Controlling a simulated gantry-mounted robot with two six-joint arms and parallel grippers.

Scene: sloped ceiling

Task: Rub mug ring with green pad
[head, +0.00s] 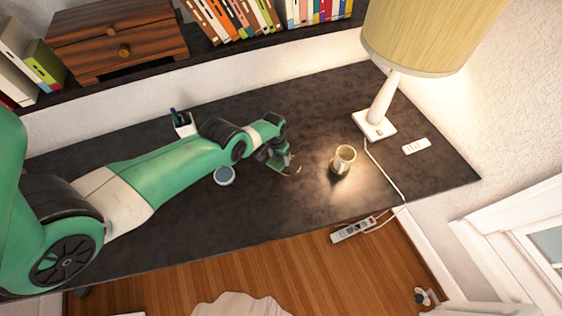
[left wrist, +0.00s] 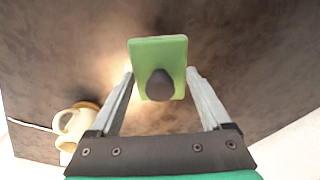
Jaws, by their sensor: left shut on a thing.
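My left gripper (head: 275,156) is over the middle of the dark desk. In the left wrist view its fingers (left wrist: 160,80) are shut on the dark knob of a green pad (left wrist: 160,55). The pad also shows in the head view (head: 284,161), low at the desk top; whether it touches the desk I cannot tell. A small tan arc, part of the mug ring (head: 298,169), shows just right of the pad; the rest is hidden by the pad and gripper. A cream mug (head: 344,159) stands upright to the right, and shows at lower left in the left wrist view (left wrist: 71,124).
A lamp (head: 376,125) stands behind the mug, its cord running right of the mug. A white remote-like object (head: 416,146) lies at right. A round blue-topped item (head: 224,176) and a pen cup (head: 184,125) are near my left arm. The front desk edge is clear.

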